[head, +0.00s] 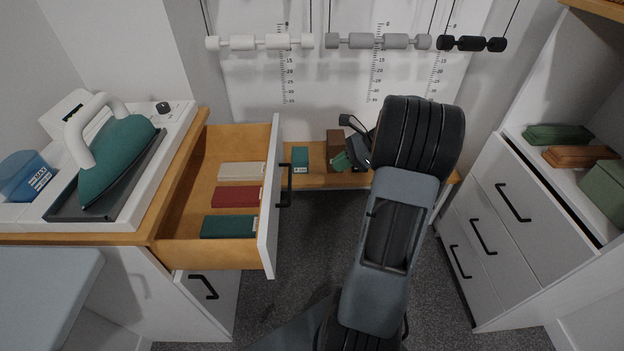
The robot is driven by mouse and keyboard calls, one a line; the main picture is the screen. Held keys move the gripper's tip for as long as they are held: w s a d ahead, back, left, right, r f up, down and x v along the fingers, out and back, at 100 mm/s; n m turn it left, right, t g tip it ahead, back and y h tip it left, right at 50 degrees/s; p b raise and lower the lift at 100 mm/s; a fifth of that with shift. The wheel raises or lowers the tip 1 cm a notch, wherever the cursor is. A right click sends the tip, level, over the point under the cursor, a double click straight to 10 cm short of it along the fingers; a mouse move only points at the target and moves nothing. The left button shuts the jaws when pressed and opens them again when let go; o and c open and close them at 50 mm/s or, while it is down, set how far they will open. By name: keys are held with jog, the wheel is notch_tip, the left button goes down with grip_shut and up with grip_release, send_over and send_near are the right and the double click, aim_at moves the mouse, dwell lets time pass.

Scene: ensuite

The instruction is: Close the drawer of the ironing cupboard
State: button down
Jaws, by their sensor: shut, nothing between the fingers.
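The ironing cupboard (165,290) stands at the left in the head view, with a wooden top. Its top drawer (268,215) is pulled well out to the right; it has a white front and wooden sides. A black bar handle (285,186) is on the drawer front. In the drawer lie a cream item (242,172), a red item (236,197) and a dark green item (229,227). My gripper (346,138) is to the right of the drawer front and apart from it, partly hidden behind my arm. It is shut and empty.
An iron (110,150) and a blue container (25,177) stand on the cupboard. A low wooden shelf (315,180) with small boxes is behind the drawer. A white drawer unit (510,225) stands at the right. Weighted bars hang along the back wall. The grey floor between is clear.

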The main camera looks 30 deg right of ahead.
jog(key=w+a+r+b+x, duration=0.1)
jog(key=r+b+x, duration=0.1)
jog(key=x, duration=1)
jog(key=shift+a, duration=0.25)
jog(key=shift+w+r, duration=0.1)
jog(key=shift+r, duration=0.05)
